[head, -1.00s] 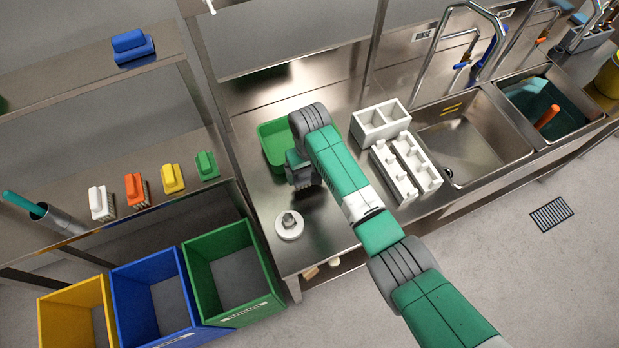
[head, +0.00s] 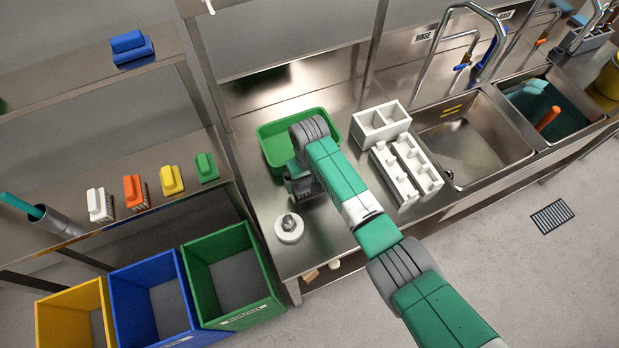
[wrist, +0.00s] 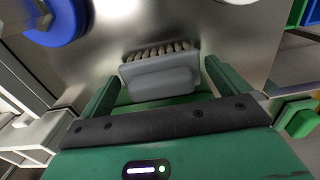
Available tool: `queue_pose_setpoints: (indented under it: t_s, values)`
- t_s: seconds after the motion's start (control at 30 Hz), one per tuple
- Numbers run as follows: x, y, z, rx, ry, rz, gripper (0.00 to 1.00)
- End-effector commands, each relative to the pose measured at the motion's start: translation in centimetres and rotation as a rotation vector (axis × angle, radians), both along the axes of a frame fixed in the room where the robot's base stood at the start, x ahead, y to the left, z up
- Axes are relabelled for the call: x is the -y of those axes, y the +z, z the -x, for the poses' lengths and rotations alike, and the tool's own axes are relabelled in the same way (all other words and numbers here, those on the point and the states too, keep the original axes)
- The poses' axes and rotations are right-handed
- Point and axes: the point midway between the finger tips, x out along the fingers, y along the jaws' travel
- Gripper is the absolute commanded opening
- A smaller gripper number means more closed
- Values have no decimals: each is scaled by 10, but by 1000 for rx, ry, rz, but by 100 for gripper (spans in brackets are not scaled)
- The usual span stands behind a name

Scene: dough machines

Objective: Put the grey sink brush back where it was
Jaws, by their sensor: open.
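The grey sink brush (wrist: 162,78) is in the wrist view, a grey block with pale bristles along its far side. It lies between the two dark green fingers of my gripper (wrist: 160,92), with visible gaps on both sides. My gripper is open. In the head view my gripper (head: 300,188) is low over the steel counter, in front of the green tray (head: 268,158) and beside the white round piece with a grey knob (head: 289,228). My arm hides the brush in that view.
White racks (head: 405,168) and a white two-compartment box (head: 380,124) stand right of my arm, before the sink (head: 470,150). White, orange, yellow and green brushes (head: 207,167) line the left shelf. A blue round thing (wrist: 62,22) lies near the brush in the wrist view.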

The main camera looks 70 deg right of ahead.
Motion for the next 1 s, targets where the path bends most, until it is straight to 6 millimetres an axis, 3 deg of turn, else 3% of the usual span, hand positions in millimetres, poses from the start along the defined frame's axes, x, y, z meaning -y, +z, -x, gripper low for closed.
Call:
queue_pose_setpoints:
  t_s: [0.3,0.5,0.67,1.0]
  values:
    - [1,75,-1,4,0,3,100]
    - [1,110,-1,3,-1,1,100]
    - [0,120,0,1,0,0,100]
    - [0,121,0,1,0,1,100]
